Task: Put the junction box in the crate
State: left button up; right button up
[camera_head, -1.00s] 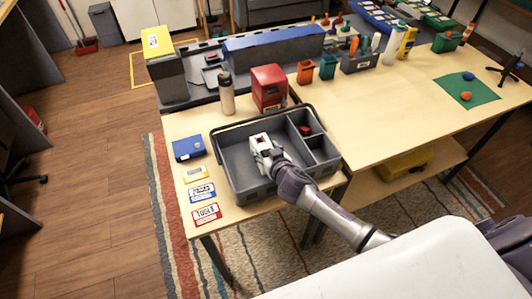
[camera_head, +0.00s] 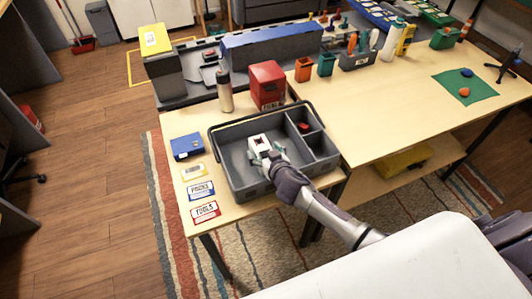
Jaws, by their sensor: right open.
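The grey crate (camera_head: 231,186) stands on the near left part of the table, with one large compartment and smaller ones on its right. A small white box with a dark and red middle, which looks like the junction box (camera_head: 257,141), is inside the large compartment. My right gripper (camera_head: 265,153) reaches into the crate from the lower right. It is open, with its fingers close to the box's near side and partly hiding it. Whether they touch it cannot be told. My left gripper is not in view.
A small red item (camera_head: 304,127) lies in a right compartment. A dark carry handle (camera_head: 245,119) spans the crate's back. A red box (camera_head: 267,84) and a bottle (camera_head: 225,92) stand behind. A blue box (camera_head: 186,147) and label cards (camera_head: 205,212) lie left.

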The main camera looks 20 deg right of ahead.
jog(key=b+v, duration=0.1)
jog(key=v, duration=1.1)
jog(key=shift+r, duration=0.1)
